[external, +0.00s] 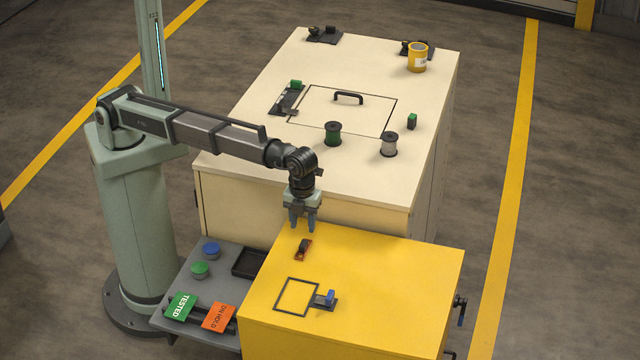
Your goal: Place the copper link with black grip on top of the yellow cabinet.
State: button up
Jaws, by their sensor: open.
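The copper link with black grip (303,250) lies on top of the yellow cabinet (400,285), near its back left edge. It looks flat on the surface, with its black grip upward. My gripper (302,228) is open and points down just above and behind the link in the picture. Its fingers look empty and apart from the link, though the exact height gap is hard to tell.
A square outline (296,297) and a blue-handled latch (325,300) are on the cabinet top. A grey side shelf (222,262) holds buttons, a black tray and tags. The cream cabinet (250,130) behind carries spools (333,133), a tape roll (418,57) and a handled hatch (348,97).

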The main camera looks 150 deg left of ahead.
jog(key=shift+r, duration=2.5)
